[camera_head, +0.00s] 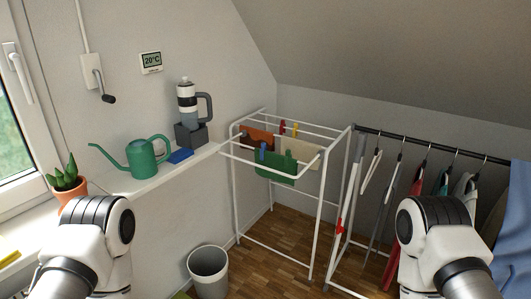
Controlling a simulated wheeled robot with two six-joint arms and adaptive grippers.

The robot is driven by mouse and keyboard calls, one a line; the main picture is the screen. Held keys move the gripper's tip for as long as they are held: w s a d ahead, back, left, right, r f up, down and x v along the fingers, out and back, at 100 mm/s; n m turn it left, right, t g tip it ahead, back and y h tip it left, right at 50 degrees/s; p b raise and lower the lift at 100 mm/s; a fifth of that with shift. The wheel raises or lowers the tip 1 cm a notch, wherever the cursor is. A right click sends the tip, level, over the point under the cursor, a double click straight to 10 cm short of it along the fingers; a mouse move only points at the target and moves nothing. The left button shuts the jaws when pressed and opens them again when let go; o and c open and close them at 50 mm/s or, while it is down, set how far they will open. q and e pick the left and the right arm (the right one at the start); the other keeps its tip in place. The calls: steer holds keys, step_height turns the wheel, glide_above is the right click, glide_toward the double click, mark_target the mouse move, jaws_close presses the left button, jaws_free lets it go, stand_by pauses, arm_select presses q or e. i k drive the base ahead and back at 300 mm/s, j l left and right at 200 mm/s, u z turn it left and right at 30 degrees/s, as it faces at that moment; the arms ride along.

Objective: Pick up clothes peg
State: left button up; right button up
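A white drying rack (322,200) stands in the corner with small cloths hung on it. Small coloured pegs show on it: a red peg (282,126) and a yellow peg (294,129) at the back, and a blue peg (262,152) at the front green cloth (276,170). An orange-brown cloth (257,139) and a cream cloth (303,153) hang behind. Only links of my two arms show at the bottom left and bottom right, well short of the rack. Neither gripper is in view.
A bin (208,268) stands on the floor. A clothes rail (430,145) with hangers is right.

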mark_target(263, 144)
steer(key=i+j+z, duration=0.1)
steer(key=z, duration=0.3)
steer(key=i+j+z, duration=0.1)
steer(key=j+z, duration=0.15)
steer(key=z, duration=0.15)
steer(key=j+z, duration=0.2)
steer(key=z, duration=0.25)
